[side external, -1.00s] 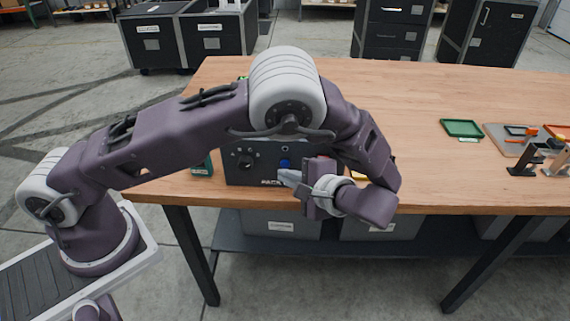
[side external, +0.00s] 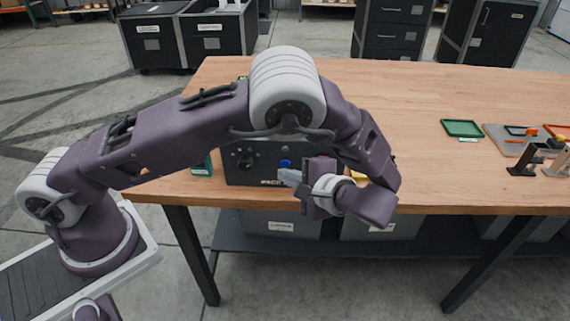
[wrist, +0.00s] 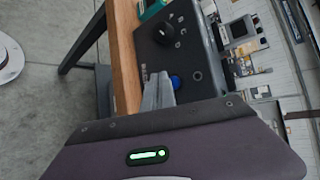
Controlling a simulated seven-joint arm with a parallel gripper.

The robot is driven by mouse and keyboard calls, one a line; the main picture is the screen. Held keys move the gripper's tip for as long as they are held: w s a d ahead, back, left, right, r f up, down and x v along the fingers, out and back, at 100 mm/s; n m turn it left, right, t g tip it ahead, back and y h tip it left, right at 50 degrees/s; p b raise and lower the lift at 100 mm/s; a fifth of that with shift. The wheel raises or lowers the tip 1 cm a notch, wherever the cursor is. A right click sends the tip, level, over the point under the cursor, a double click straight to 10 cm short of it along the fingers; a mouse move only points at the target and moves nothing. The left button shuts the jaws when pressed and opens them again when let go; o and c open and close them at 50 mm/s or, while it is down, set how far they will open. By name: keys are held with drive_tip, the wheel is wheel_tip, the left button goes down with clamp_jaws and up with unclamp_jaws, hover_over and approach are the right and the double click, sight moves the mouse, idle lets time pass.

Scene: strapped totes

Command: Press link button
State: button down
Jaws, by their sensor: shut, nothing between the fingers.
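A dark control box (side external: 230,176) stands at the table's front edge, partly behind my arm in the side view. Its front face carries a blue button (side external: 285,163) and a black knob (side external: 244,159). My gripper (side external: 282,175) is shut and empty, its fingertips in front of the panel just below the blue button. In the wrist view the shut fingers (wrist: 158,88) point at the panel (wrist: 196,62), close beside the blue button (wrist: 176,82). I cannot tell whether they touch the face. The knob (wrist: 164,33) shows farther up.
The wooden table (side external: 430,100) is mostly clear behind and right of the box. A green tray (side external: 462,128), a grey board (side external: 507,138) and small stands (side external: 524,163) lie at the right. A teal object (side external: 202,165) stands left of the box.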

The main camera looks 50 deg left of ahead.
drive_tip(key=shift+w+a, duration=0.25)
drive_tip(key=shift+w+a, duration=0.25)
drive_tip(key=shift+a, duration=0.05)
idle(0.8)
drive_tip(key=shift+s+d, duration=0.55)
drive_tip(key=shift+d, duration=0.05)
drive_tip(key=s+d, duration=0.3)
drive_tip(key=shift+s+d, duration=0.25)
drive_tip(key=shift+s, duration=0.05)
idle(0.6)
